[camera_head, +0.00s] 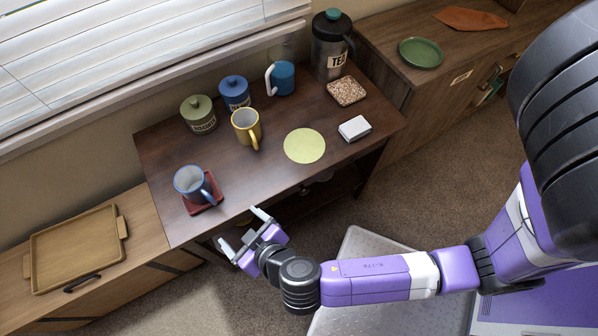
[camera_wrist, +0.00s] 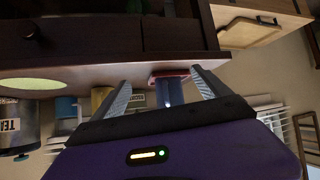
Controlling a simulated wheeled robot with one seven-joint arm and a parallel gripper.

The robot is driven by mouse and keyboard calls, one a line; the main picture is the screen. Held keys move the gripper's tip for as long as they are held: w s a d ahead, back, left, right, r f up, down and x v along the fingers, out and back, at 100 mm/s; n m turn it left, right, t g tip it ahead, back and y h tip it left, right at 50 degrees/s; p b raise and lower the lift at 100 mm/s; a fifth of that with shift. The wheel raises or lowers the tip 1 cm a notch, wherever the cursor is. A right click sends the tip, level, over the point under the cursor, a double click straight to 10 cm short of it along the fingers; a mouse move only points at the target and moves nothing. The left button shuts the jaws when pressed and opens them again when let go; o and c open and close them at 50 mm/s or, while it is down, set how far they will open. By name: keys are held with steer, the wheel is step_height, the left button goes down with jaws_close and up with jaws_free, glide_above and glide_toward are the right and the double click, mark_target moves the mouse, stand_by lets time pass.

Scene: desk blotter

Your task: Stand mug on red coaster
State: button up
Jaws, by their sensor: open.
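A blue mug with a pale rim (camera_head: 188,184) stands upright on the square red coaster (camera_head: 206,207) at the left front of the dark table. Its handle points to the right and front. My gripper (camera_head: 240,228) is open and empty, off the table's front edge, apart from the mug. In the wrist view, which is upside down, the mug (camera_wrist: 168,97) and the red coaster (camera_wrist: 170,74) show between the open fingers, farther off. Part of the mug is hidden there behind my gripper's body.
A yellow mug (camera_head: 246,127), a round yellow-green mat (camera_head: 304,146) and a white box (camera_head: 355,128) are on the table. Canisters (camera_head: 198,115), a blue mug (camera_head: 281,78), a speckled square (camera_head: 347,91) and a tea jar (camera_head: 331,45) stand behind. A wooden tray (camera_head: 75,250) lies left.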

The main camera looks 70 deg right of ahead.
steer(key=s+r+n+y, duration=0.3)
steer(key=s+r+y, duration=0.1)
steer(key=s, duration=0.8)
steer(key=s+d+r+t, duration=0.2)
steer(key=r, duration=0.6)
steer(key=s+d+r+t, duration=0.2)
steer(key=s+r, duration=0.1)
steer(key=r, duration=0.5)
steer(key=shift+s+d+r+t, duration=0.35)
steer(key=shift+r+t, duration=0.05)
